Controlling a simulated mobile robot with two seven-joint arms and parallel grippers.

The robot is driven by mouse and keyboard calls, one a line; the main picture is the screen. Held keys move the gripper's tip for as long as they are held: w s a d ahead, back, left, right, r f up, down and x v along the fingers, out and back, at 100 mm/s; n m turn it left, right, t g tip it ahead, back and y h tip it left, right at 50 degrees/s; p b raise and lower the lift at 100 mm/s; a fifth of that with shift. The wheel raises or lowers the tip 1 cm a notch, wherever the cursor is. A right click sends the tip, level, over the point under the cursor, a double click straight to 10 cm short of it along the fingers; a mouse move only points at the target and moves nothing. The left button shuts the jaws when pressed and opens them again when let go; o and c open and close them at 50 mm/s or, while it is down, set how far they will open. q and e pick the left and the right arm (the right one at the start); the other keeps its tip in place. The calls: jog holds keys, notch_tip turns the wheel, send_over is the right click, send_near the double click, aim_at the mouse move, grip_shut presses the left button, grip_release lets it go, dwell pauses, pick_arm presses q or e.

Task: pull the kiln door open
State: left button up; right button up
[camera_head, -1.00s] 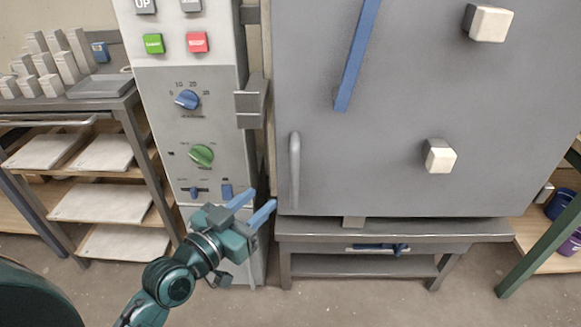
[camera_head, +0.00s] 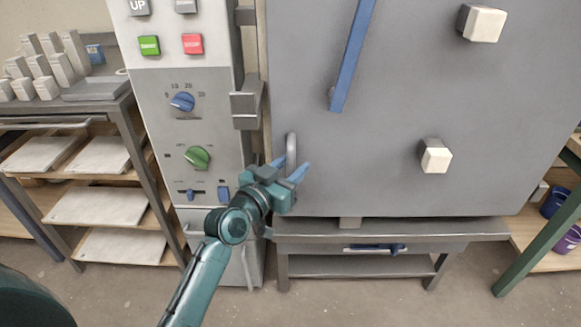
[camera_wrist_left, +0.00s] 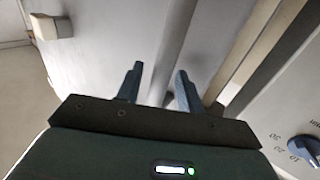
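The grey kiln door (camera_head: 385,120) fills the middle and right of the head view and looks shut. Its upright grey bar handle (camera_head: 291,150) is near the door's lower left edge. My left gripper (camera_head: 292,168) is at the handle's lower end, its two blue fingers open. In the left wrist view, the handle (camera_wrist_left: 176,45) runs up between the spread fingers of the gripper (camera_wrist_left: 158,82), with space around it. I cannot tell whether a finger touches it. The lower end of the handle is partly hidden by the gripper. My right gripper is not in view.
A control panel (camera_head: 190,130) with knobs and buttons stands left of the door. A long blue bar (camera_head: 353,55) and pale blocks (camera_head: 436,157) stick out from the door. A shelf rack (camera_head: 140,150) is at left. A low stand (camera_head: 375,231) is under the kiln; floor before it is clear.

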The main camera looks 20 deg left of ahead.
pick_arm(q)
grip_shut()
dwell(0.4)
